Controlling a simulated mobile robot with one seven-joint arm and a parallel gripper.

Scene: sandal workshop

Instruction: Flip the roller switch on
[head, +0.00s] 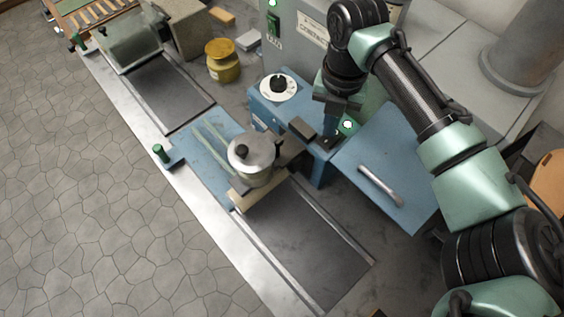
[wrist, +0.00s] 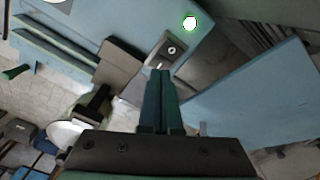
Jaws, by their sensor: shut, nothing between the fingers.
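The roller switch, a small dark plate (wrist: 168,50) with a pale round detail and a short lever, sits on the blue machine's top in the wrist view. It also shows below my arm in the head view (head: 325,143). A lamp beside it (wrist: 190,22) glows white with a green rim, as it does in the head view (head: 347,125). My gripper (wrist: 160,72) is shut and empty, its fingertips at the near edge of the plate. I cannot tell whether they touch the lever. In the head view the fingertips are hard to make out.
A dark block (head: 302,127) stands left of the switch, and a white dial (head: 278,87) is farther left. A blue panel with a handle (head: 380,185) lies to the right. A metal pot (head: 252,152) stands in front.

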